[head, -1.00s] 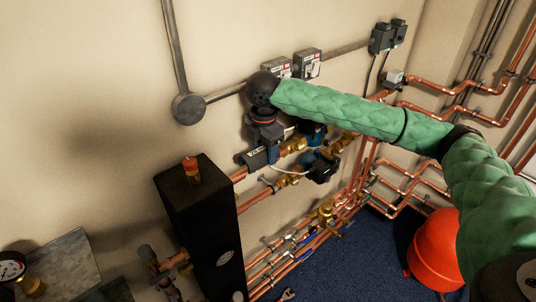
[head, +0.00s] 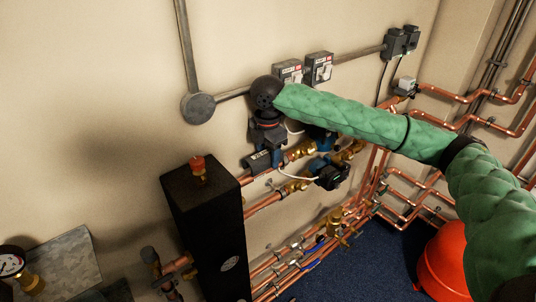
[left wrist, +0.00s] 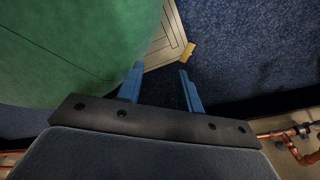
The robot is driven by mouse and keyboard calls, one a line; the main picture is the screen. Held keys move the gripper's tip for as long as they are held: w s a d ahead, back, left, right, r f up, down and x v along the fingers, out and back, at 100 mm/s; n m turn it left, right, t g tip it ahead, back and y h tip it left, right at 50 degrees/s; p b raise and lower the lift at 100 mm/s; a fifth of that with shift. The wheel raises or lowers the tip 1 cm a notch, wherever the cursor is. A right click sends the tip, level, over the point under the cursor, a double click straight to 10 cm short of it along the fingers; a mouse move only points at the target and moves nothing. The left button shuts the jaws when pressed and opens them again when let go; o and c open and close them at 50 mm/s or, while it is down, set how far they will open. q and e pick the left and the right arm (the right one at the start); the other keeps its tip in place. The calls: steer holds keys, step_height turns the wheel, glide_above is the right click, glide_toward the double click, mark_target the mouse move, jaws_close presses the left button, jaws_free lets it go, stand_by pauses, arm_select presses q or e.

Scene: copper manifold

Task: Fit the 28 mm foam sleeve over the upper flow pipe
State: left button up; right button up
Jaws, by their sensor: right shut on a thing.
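The upper flow pipe (head: 245,179) is copper and runs from the black block toward a brass valve in the head view. My right gripper (head: 270,157) points down at this pipe, shut on a short dark piece with a pale marking, which looks like the foam sleeve (head: 259,163). The sleeve lies along the pipe's line; I cannot tell whether it is around the pipe or in front of it. The wrist and fingers hide part of it. My left gripper (left wrist: 160,70) is open, with nothing between its blue fingers in the left wrist view.
A tall black block (head: 205,225) stands left of the sleeve. Brass valves (head: 303,151) and a black-and-blue pump (head: 330,173) crowd the right side. Lower copper pipes run beneath. A red vessel (head: 443,265) stands on the blue carpet (head: 350,275).

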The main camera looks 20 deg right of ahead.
steer(key=shift+f+b, duration=0.35)
steer(key=shift+f, duration=1.65)
steer(key=o, duration=1)
steer(key=shift+o, duration=0.2)
steer(key=shift+r, duration=0.35)
steer(key=shift+r+b, duration=0.3)
steer(key=shift+r, duration=0.1)
step_height(320, 180, up, 5)
steer(key=shift+b, duration=1.05)
steer(key=shift+r, duration=0.55)
arm_select(q)
steer(key=w+d, duration=0.1)
steer(key=w, duration=0.7)
steer(key=shift+d+r+t, duration=0.3)
steer(key=shift+d, duration=0.05)
